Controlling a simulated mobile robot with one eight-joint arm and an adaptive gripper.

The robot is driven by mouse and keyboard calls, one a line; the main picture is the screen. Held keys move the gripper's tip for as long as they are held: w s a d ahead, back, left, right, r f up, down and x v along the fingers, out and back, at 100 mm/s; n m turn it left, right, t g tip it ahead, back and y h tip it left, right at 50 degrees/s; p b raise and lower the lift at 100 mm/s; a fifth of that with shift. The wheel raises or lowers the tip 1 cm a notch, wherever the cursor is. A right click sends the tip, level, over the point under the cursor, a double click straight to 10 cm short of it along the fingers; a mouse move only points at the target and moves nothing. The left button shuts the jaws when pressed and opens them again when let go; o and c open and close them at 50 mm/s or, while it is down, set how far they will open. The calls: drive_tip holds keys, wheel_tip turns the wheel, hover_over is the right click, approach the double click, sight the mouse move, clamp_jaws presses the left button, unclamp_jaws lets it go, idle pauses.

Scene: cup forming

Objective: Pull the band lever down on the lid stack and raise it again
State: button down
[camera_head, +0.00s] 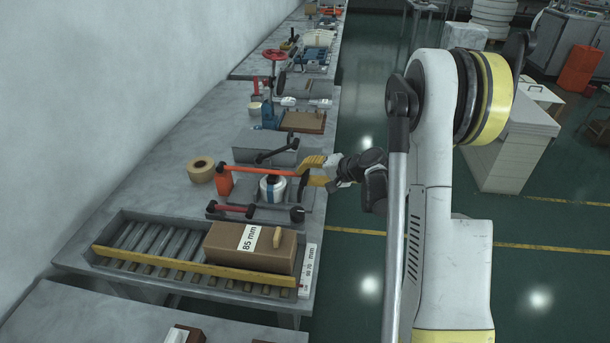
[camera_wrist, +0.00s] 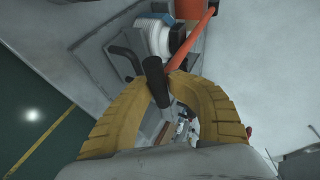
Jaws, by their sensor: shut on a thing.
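The band lever (camera_head: 262,172) is a long orange-red bar. It runs roughly level from an orange post (camera_head: 224,183) at the left to my gripper at the right. My gripper (camera_head: 306,172), with yellow fingers, is shut on the lever's free end. In the wrist view the fingertips (camera_wrist: 165,80) close around the lever's dark grip (camera_wrist: 156,84), and the orange bar (camera_wrist: 192,42) leads away from it. The lid stack (camera_head: 272,189), white with a blue part, stands just below the bar. It also shows in the wrist view (camera_wrist: 157,36), beside the lever.
A tan tape roll (camera_head: 200,170) lies left of the post. A second red bar (camera_head: 235,208) and a black knob (camera_head: 297,213) are in front. The floor (camera_head: 358,210) right of the bench is clear.

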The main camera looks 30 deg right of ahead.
drive_tip(key=shift+s+f, duration=0.1)
drive_tip(key=shift+f, duration=0.15)
drive_tip(key=c, duration=1.3)
unclamp_jaws()
drive_tip(key=shift+d, duration=0.1)
drive_tip(key=v, duration=1.1)
drive_tip(key=shift+s+r, duration=0.25)
drive_tip(key=shift+r, duration=0.1)
drive_tip(key=shift+d, duration=0.2)
drive_tip(key=shift+a, duration=0.15)
